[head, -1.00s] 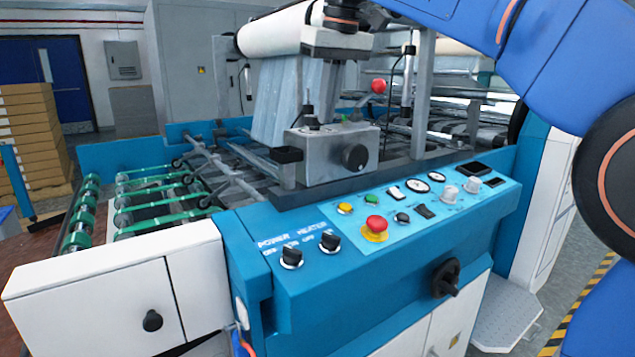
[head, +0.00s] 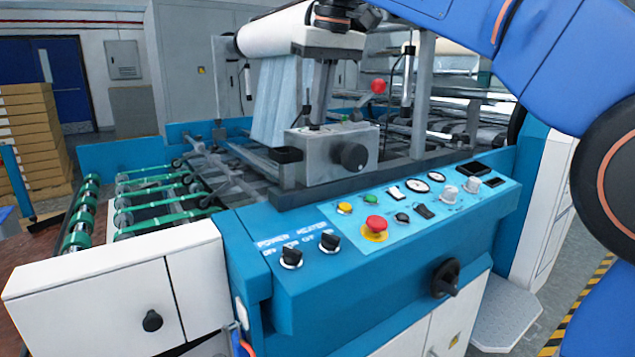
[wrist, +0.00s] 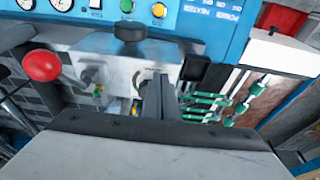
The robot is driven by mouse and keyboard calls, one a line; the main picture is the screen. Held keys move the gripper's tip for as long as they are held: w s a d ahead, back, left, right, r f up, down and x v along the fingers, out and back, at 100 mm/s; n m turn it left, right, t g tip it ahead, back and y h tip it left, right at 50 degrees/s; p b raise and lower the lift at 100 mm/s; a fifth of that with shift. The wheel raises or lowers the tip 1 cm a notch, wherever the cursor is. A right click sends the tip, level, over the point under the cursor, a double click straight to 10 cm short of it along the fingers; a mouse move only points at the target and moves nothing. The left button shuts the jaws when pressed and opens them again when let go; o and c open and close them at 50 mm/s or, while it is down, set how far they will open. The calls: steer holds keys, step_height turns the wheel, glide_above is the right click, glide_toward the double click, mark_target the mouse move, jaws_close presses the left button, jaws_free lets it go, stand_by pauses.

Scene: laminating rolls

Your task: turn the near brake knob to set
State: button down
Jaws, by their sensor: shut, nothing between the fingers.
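A grey box (head: 312,172) stands on the machine's near side. A round black knob (head: 354,156) sticks out of its front face; it also shows in the wrist view (wrist: 129,32). I see no label that names the brake knob. My gripper (head: 318,122) is over the top of the box, left of and behind the black knob, pointing down. In the wrist view its narrow dark fingers (wrist: 160,82) are together and empty. A small curved mark (wrist: 142,78) on the box top shows beside them. The fingers hide the spot below, so I cannot tell whether they touch anything.
A red ball-ended lever (head: 378,87) stands right of the box. A blue control panel (head: 455,215) with an emergency stop (head: 375,225) lies in front. Green-wheeled rollers (head: 150,195) are to the left. A white roll (head: 270,35) hangs close behind my gripper.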

steer(key=shift+s, duration=0.1)
steer(key=shift+s+r, duration=0.1)
steer(key=shift+s, duration=0.15)
steer(key=v, duration=0.3)
steer(key=w+v, duration=0.1)
steer(key=v, duration=0.1)
steer(key=shift+a+r, duration=0.25)
steer(key=shift+r, duration=0.25)
steer(key=shift+w+d+f, duration=0.35)
steer(key=shift+f, duration=0.65)
steer(key=shift+w+d+f, duration=0.35)
steer(key=shift+d+f, duration=0.05)
steer(key=shift+f, duration=0.6)
steer(key=shift+w+d+f, duration=0.35)
steer(key=shift+f, duration=0.65)
steer(key=shift+s+a, duration=0.3)
steer(key=shift+a, duration=0.25)
steer(key=shift+s+a, duration=0.35)
steer(key=shift+a, duration=0.25)
steer(key=shift+s, duration=0.15)
